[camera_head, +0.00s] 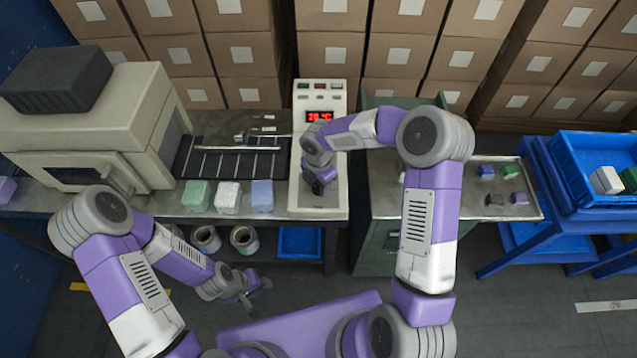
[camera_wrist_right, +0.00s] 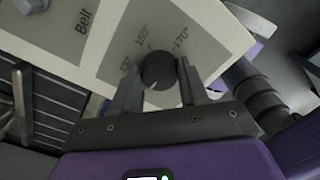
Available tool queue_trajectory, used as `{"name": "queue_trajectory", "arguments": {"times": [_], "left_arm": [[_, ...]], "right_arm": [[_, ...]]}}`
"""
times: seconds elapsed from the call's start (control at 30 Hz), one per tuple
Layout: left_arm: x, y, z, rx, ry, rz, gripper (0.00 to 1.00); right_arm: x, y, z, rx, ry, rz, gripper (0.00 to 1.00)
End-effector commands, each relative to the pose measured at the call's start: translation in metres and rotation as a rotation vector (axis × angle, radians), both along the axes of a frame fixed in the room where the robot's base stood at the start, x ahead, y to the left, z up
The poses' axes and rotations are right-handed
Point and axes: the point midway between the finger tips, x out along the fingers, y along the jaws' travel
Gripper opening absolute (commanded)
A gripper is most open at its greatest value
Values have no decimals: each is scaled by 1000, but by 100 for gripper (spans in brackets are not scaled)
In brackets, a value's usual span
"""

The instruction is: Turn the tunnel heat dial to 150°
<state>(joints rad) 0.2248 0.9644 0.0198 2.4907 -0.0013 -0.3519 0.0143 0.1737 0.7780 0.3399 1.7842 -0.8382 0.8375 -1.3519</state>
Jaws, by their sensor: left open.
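The tunnel heat dial (camera_wrist_right: 158,70) is a dark round knob on a pale panel in the right wrist view. Marks reading 150° and 170° are printed around it; a further label to the left is partly hidden. My right gripper (camera_wrist_right: 160,80) has one finger on each side of the dial, very close to it; whether they press on it is unclear. In the head view my right gripper (camera_head: 319,184) is over the front of the control panel (camera_head: 318,206), hiding the dial. My left gripper (camera_head: 250,291) is open and empty, low in front of the bench.
A red display (camera_head: 319,117) tops the panel and seems to read about 20 °C. A belt (camera_head: 225,163) leads from the cream machine (camera_head: 100,125). Green, white and blue blocks (camera_head: 228,196) stand along the bench front. A blue crate (camera_head: 590,142) is at right.

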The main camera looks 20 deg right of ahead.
Motion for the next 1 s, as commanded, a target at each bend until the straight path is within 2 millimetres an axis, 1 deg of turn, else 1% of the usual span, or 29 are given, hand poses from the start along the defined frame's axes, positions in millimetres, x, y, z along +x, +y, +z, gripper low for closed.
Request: {"name": "queue_trajectory", "arguments": {"times": [0.03,0.1,0.27,0.47,0.67,1.0], "left_arm": [[0,0,0,0,0,0,43],[0,0,0,0,0,0,43],[0,0,0,0,0,0,43],[0,0,-3,0,0,0,43],[0,0,-8,0,0,0,43],[0,0,-19,0,0,0,43]], "right_arm": [[0,0,0,0,0,0,22],[0,0,0,0,0,0,13],[0,0,0,0,0,-9,13],[0,-1,0,-2,-1,-68,13],[0,0,-1,-2,-1,-201,13],[1,0,-1,-1,-2,-518,13]]}}
